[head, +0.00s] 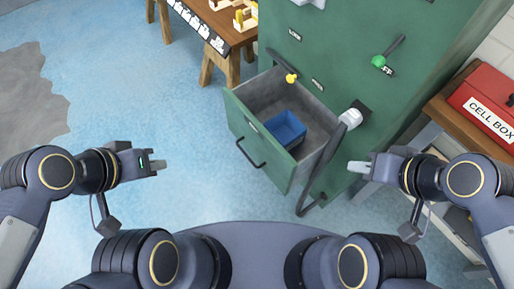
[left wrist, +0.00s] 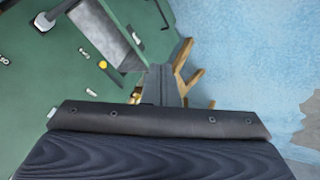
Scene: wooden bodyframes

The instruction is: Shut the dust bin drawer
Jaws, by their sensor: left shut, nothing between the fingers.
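The dust bin drawer (head: 278,171) stands pulled out of the green cabinet (head: 340,30) in the head view. Its front has a dark bar handle (head: 250,153), and a blue bin (head: 286,128) sits inside its grey interior. Part of what looks like the drawer shows at the upper left of the left wrist view (left wrist: 100,28). My left gripper (head: 160,165) is shut and empty, left of the drawer front and apart from it. Its fingers (left wrist: 165,85) also show in the left wrist view. My right gripper (head: 358,168) is right of the drawer; its finger gap is unclear.
A dark bar (head: 322,168) with a white knob (head: 350,117) stands between the drawer and my right gripper. A yellow knob (head: 291,78) and a green-tipped lever (head: 379,60) are on the cabinet. A red cell box (head: 487,103) is at right. Blue floor (head: 150,90) left of the drawer is clear.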

